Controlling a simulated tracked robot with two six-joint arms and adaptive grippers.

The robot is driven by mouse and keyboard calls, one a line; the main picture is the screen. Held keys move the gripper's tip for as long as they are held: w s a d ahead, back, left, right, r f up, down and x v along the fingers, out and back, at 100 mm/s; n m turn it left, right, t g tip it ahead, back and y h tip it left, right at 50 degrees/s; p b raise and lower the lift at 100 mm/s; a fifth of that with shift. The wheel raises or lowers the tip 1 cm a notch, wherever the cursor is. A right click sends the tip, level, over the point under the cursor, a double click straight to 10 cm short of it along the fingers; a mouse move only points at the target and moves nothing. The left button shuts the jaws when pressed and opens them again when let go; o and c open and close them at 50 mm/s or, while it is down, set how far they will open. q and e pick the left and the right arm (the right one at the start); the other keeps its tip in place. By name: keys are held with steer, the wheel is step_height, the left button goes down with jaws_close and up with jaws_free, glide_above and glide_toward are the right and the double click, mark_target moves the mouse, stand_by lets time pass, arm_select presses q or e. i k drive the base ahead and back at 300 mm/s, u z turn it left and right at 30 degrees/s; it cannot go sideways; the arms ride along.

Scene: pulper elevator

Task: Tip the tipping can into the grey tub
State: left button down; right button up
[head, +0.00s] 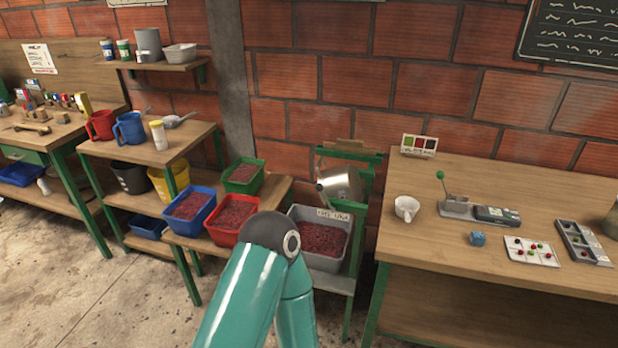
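The tipping can (342,185) is a shiny metal can hung in a green frame (368,161) against the brick wall. It looks tilted, with its narrower end toward the lower left. The grey tub (347,222) stands just below it on a low stand. The tub has a white label on its far rim and holds dark red cherries. A teal arm of mine with a dark joint rises from the bottom edge and covers the tub's near left corner. Neither gripper shows in the head view, so I cannot see what they hold.
Green (262,172), blue (211,205) and red (213,232) tubs of cherries stand left of the grey tub. A wooden table (440,245) at right carries a white cup (407,208), a lever device (452,207) and trays. Bare concrete floor shows at lower left.

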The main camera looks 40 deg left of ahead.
mark_target(342, 183)
steer(key=k, duration=0.65)
steer(key=u, duration=0.55)
steer(key=i, duration=1.8)
steer(key=z, duration=0.45)
